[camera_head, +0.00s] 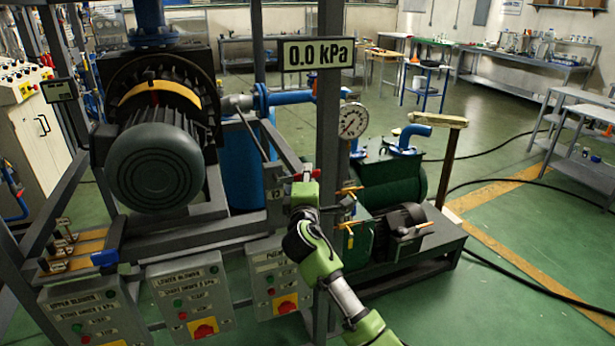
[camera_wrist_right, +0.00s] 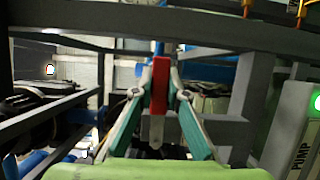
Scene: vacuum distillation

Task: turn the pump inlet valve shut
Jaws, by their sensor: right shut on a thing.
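The valve's red handle (camera_wrist_right: 160,85) stands upright between my right gripper's two fingers in the right wrist view. My right gripper (camera_wrist_right: 158,95) is shut on this handle, with a teal-and-grey finger on each side. In the head view, my right gripper (camera_head: 304,186) is at the frame's upright post, and only a small red bit of the handle (camera_head: 308,171) shows above it. The valve body is mostly hidden by my gripper and the frame, so I cannot tell how far the valve is turned. My left gripper is in neither view.
A sign (camera_head: 319,54) reads 0.0 kPa. A round gauge (camera_head: 353,121) and a green pump (camera_head: 392,180) stand right of the post. Yellow-handled valves (camera_head: 349,225) are close by. Control boxes (camera_head: 190,295) hang below. Frame bars surround my gripper; open floor (camera_head: 500,210) lies right.

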